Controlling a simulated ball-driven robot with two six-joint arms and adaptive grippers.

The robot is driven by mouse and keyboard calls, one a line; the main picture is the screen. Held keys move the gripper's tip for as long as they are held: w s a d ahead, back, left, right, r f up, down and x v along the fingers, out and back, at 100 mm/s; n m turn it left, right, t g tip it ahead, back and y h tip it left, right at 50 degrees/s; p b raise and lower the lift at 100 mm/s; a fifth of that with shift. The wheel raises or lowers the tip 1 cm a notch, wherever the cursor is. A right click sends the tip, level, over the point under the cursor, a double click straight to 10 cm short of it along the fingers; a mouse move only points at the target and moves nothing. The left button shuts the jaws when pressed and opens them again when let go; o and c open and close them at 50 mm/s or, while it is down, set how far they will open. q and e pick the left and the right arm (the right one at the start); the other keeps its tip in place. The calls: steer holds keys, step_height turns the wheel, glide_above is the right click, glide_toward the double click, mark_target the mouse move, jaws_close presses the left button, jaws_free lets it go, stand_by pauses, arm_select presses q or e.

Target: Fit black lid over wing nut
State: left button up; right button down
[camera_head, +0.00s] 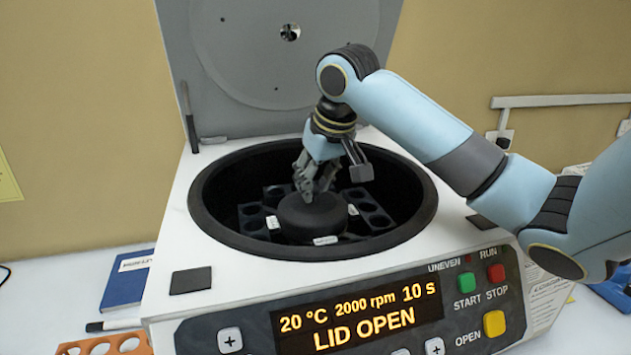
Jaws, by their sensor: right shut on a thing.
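The black lid (312,216) is a round dark disc inside the open centrifuge bowl, over the middle of the rotor. My right gripper (313,190) reaches down into the bowl from above and is shut on the top of the lid. The wing nut is not visible; the lid and gripper cover the rotor centre. I cannot tell whether the lid touches the rotor. The rotor (372,207) has black racks with several round holes around the lid. My left gripper is not in view.
The centrifuge's hinged cover (285,50) stands open behind the bowl. The bowl's black rim (205,222) surrounds the gripper. The front display (345,318) reads LID OPEN. A blue book (125,280) and an orange rack (105,346) lie at the left.

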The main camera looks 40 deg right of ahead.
stand_by(0.4)
steer(key=shift+c, duration=2.4)
jaws_free()
steer(key=shift+r, duration=0.1)
steer(key=shift+r, duration=3.4)
jaws_close()
